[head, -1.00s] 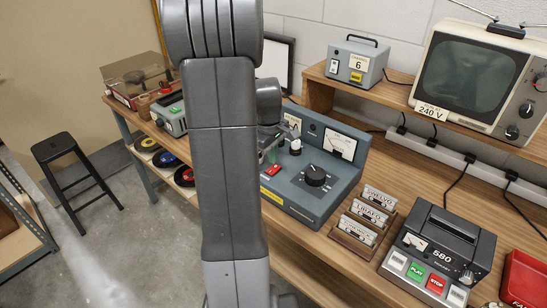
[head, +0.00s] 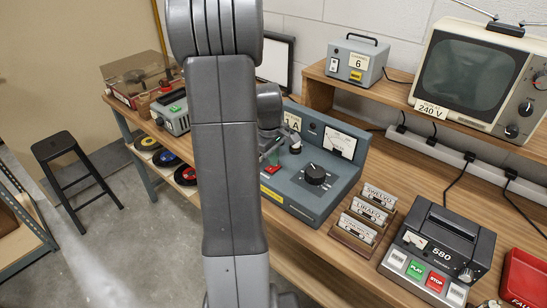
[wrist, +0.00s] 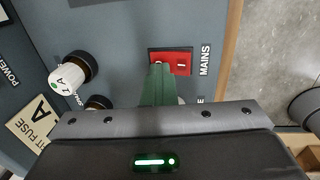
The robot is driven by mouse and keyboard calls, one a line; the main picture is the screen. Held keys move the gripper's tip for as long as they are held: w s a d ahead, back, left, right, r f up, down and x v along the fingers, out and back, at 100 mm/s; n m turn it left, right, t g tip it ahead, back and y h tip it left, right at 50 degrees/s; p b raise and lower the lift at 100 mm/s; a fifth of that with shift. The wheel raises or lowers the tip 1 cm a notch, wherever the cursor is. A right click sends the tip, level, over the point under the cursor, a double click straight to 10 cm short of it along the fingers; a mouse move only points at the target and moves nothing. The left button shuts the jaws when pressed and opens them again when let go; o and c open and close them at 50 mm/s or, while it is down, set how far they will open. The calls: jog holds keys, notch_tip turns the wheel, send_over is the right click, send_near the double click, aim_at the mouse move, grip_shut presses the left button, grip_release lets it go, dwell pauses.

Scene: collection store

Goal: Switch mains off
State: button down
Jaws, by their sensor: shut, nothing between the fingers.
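The mains switch is a red rocker (wrist: 183,62) beside the word MAINS on the blue-grey panel in the wrist view. It also shows as a red patch (head: 272,169) on the bench unit (head: 318,202) in the head view. My gripper (wrist: 157,72) is shut and empty, with its green fingers at the near left edge of the rocker. The fingers cover part of the switch, and I cannot tell whether they touch it. In the head view my arm hides the left part of the unit.
A white-capped fuse holder (wrist: 70,73) stands left of the fingers, with another dark holder below it. A large black knob (head: 315,174) and a meter (head: 340,145) are on the unit.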

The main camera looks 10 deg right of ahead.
jog(key=shift+s+a+f, duration=0.2)
jog(key=shift+s, duration=0.05)
jog(key=shift+s+a+r, duration=0.15)
jog(key=shift+s+a, duration=0.15)
jog(key=shift+a, duration=0.15)
jog(key=shift+w+r, duration=0.1)
jog(key=shift+r, duration=0.25)
notch_tip(320, 180, up, 13)
jog(key=s+a+p, duration=0.1)
jog(key=p, duration=0.1)
jog(key=shift+a, duration=0.15)
jog(key=shift+r, duration=0.1)
